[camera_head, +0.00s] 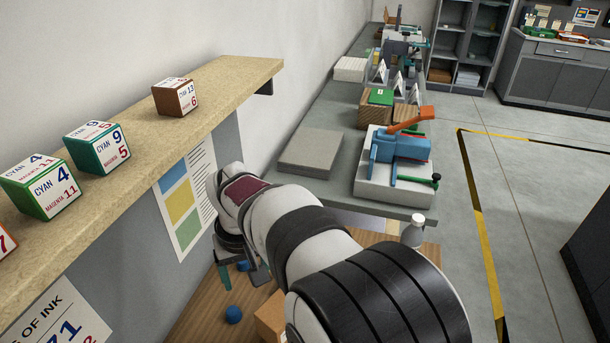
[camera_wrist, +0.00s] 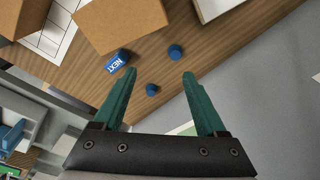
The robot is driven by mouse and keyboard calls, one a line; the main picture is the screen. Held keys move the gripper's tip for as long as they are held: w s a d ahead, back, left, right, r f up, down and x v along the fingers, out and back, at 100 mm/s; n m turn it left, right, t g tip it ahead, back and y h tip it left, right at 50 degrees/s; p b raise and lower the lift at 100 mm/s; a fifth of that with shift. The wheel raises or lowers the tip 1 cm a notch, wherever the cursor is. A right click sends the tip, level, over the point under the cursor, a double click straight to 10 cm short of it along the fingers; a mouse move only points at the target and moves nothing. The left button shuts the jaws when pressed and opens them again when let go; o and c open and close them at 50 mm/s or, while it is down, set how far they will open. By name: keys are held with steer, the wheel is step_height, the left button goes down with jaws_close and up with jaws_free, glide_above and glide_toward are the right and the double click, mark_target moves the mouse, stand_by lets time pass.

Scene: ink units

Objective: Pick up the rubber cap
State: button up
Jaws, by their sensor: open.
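Two small blue rounded pieces that look like rubber caps lie on the wooden table. In the wrist view, one blue piece (camera_wrist: 152,90) shows between my fingers, nearer the left one. The other blue piece (camera_wrist: 175,51) lies beyond the fingertips, toward the right one. In the head view, one blue piece (camera_head: 233,314) is in plain sight and another blue patch (camera_head: 242,266) shows between the fingers. My gripper (camera_wrist: 159,74) has green fingers, spread open with nothing held. It also shows in the head view (camera_head: 244,280), partly hidden by my arm.
A blue block marked NEXT (camera_wrist: 117,61) lies left of the caps, near a cardboard box (camera_wrist: 120,20). The wooden table (camera_wrist: 215,40) has its edge close by on the right. A shelf (camera_head: 120,150) with several cubes runs along the left wall. A white bottle (camera_head: 413,232) stands right of my arm.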

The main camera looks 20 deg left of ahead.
steer(key=n, duration=0.2)
glide_toward(233, 311)
steer(key=f, duration=0.6)
steer(key=a+f, duration=0.1)
steer(key=f, duration=0.2)
steer(key=shift+w, duration=0.4)
jaws_close()
